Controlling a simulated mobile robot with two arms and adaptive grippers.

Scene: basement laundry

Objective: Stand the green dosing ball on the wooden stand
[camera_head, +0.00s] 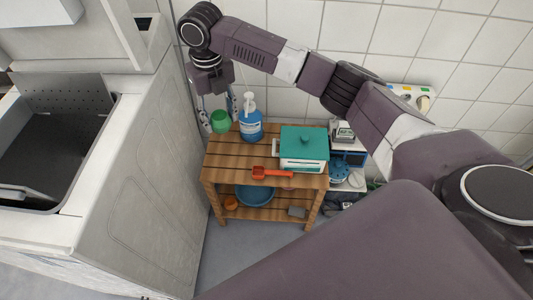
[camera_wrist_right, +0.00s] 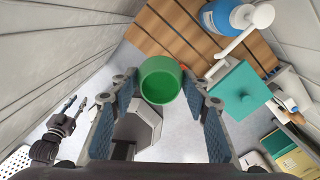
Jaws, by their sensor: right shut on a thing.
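The green dosing ball (camera_head: 220,121) is a hollow green cup. It also shows in the right wrist view (camera_wrist_right: 158,84), open side toward that camera. My right gripper (camera_head: 219,116) is shut on it, one finger on each side. The wooden stand (camera_head: 224,160) is a slatted two-level table, also at the top of the wrist view (camera_wrist_right: 165,33). The ball is held by the stand's back left corner; in the wrist view, grey floor shows beside it. My left gripper (camera_wrist_right: 72,110) appears small at the left of the wrist view, fingers apart and empty.
On the stand are a blue bottle with white pump (camera_head: 251,125), a teal-lidded box (camera_head: 303,148) and a red-orange scoop (camera_head: 270,173). A blue basin (camera_head: 254,196) sits on the lower shelf. A white machine (camera_head: 150,200) stands left. The stand's front left top is bare.

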